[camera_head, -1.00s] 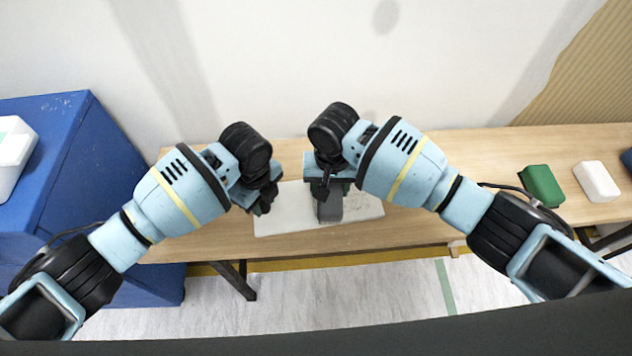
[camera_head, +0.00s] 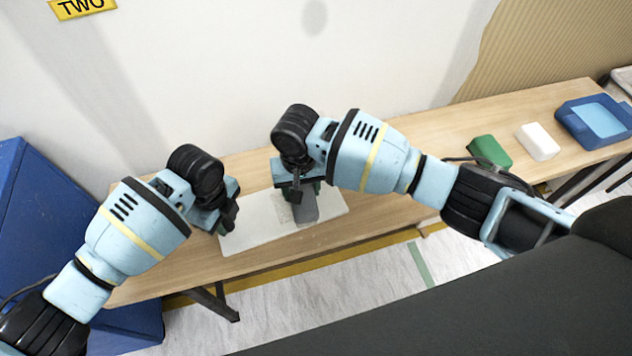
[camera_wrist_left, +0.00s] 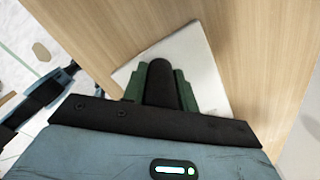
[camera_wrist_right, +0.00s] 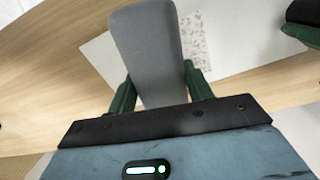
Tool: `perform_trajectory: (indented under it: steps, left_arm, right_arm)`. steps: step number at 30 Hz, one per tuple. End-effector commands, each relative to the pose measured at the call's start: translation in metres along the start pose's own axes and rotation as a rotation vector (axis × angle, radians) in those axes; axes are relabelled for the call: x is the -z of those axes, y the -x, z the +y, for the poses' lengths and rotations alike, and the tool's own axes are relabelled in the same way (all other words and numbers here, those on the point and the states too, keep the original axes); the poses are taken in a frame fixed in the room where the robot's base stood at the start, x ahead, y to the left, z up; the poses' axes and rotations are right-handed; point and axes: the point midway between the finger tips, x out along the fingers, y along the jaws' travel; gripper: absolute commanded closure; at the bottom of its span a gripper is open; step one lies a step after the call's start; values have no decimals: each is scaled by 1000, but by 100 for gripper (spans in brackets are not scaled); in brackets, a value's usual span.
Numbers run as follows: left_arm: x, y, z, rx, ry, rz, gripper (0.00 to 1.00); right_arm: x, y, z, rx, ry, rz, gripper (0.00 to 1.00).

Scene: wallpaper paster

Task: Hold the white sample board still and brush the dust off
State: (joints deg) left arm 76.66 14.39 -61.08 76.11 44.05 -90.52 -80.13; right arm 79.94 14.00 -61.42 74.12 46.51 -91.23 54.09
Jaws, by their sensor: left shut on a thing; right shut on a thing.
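The white sample board (camera_head: 250,236) lies flat on the wooden bench; it also shows in the left wrist view (camera_wrist_left: 203,62). My right gripper (camera_head: 299,192) is shut on a grey brush (camera_head: 304,210), which is over the board's right half. The brush shows large between the green fingers in the right wrist view (camera_wrist_right: 150,50). I cannot tell whether it touches the board. A speckled dust patch (camera_wrist_right: 194,38) lies on the board beside the brush.
The bench (camera_head: 430,205) is clear to the right of the board. Farther right sit a green block (camera_head: 490,151), a white block (camera_head: 538,141) and a blue tray (camera_head: 567,120). A blue cabinet (camera_head: 45,215) stands at the left. The wall is close behind.

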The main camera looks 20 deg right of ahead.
Motion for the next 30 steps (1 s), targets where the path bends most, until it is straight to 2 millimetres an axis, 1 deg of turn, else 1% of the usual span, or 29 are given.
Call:
perform_trajectory:
  steps: [1, 3, 11, 12, 13, 15, 17, 21, 25, 30]
  left_arm:
    - [1, -4, 2, -8, -1, 2, 100]
    - [1, -4, 2, -8, -1, 2, 100]
    - [1, -4, 2, -7, -1, 2, 100]
    - [1, -3, 2, -7, -1, 2, 100]
    - [1, -3, 2, -7, -1, 2, 100]
    - [1, -3, 2, -7, -1, 2, 100]
    - [1, -3, 2, -7, 0, 2, 100]
    - [1, -3, 2, -7, 0, 2, 100]
    - [1, -3, 2, -7, 0, 2, 100]
    - [1, -3, 2, -7, 0, 2, 100]
  right_arm:
    - [-3, -1, -11, 4, 2, -3, 77]
    - [-5, -1, -22, 3, 3, -3, 77]
    - [-13, -1, -63, 2, 2, -3, 77]
    - [-12, 2, -65, 3, 1, -1, 77]
    - [-11, 10, -64, 4, 0, 2, 77]
    - [-11, 31, -62, 4, 2, 4, 77]
    - [-12, 39, -62, 2, 2, 2, 77]
    - [-12, 62, -62, 2, 2, 2, 77]
    - [-12, 77, -62, 2, 1, 1, 77]
    - [-12, 82, -62, 0, 1, 0, 77]
